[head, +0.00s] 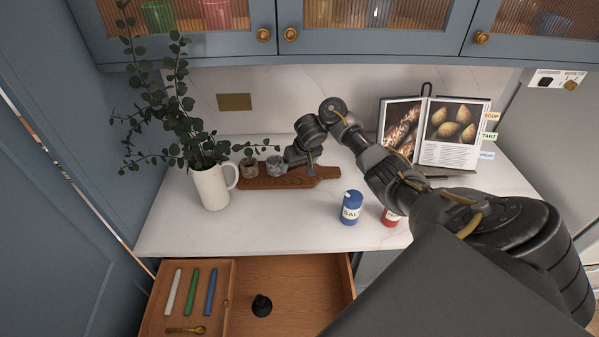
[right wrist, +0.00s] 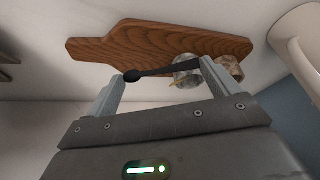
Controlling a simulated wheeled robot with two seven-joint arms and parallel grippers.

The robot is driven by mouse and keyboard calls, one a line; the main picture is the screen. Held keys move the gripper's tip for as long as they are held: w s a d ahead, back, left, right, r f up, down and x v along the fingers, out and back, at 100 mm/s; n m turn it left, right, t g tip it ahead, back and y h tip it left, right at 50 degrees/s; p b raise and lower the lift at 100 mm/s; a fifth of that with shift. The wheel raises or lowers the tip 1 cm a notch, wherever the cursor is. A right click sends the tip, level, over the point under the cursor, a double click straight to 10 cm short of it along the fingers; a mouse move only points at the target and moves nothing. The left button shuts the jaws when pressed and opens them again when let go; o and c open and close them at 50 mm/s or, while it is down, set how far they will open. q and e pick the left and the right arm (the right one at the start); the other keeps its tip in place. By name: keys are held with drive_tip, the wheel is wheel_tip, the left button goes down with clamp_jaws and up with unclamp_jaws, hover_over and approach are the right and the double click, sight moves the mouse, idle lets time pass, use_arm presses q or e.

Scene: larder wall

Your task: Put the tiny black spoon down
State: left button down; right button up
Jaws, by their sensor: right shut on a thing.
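The tiny black spoon (right wrist: 165,72) shows in the right wrist view, spanning the gap between the two fingertips. My right gripper (right wrist: 164,73) is shut on it, with the spoon's dark round bowl at the left finger. In the head view my right gripper (head: 298,162) is over the wooden board (head: 305,181), just right of two small stone cups (head: 276,166). The spoon cannot be made out there. The board also shows in the right wrist view (right wrist: 150,45), beyond the spoon. My left gripper is not in view.
A white jug (head: 212,188) with leafy stems stands left of the board. A blue tin (head: 350,207) and a red tin (head: 390,218) stand at the front right, a cookbook (head: 440,135) behind. Below, an open drawer (head: 300,275) holds coloured sticks, a brass spoon and a black object.

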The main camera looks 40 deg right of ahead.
approach(299, 176)
drive_tip(key=shift+w+f+b, duration=0.35)
drive_tip(key=shift+w+f, duration=0.45)
drive_tip(key=shift+w+d+f, duration=0.15)
drive_tip(key=shift+w+f, duration=0.05)
drive_tip(key=shift+w, duration=0.1)
drive_tip(key=f+b, duration=0.4)
drive_tip(key=b, duration=0.1)
drive_tip(key=shift+w+d, duration=0.2)
drive_tip(key=shift+r, duration=0.2)
drive_tip(key=shift+s, duration=0.1)
drive_tip(key=shift+f, duration=0.2)
drive_tip(key=o, duration=0.9)
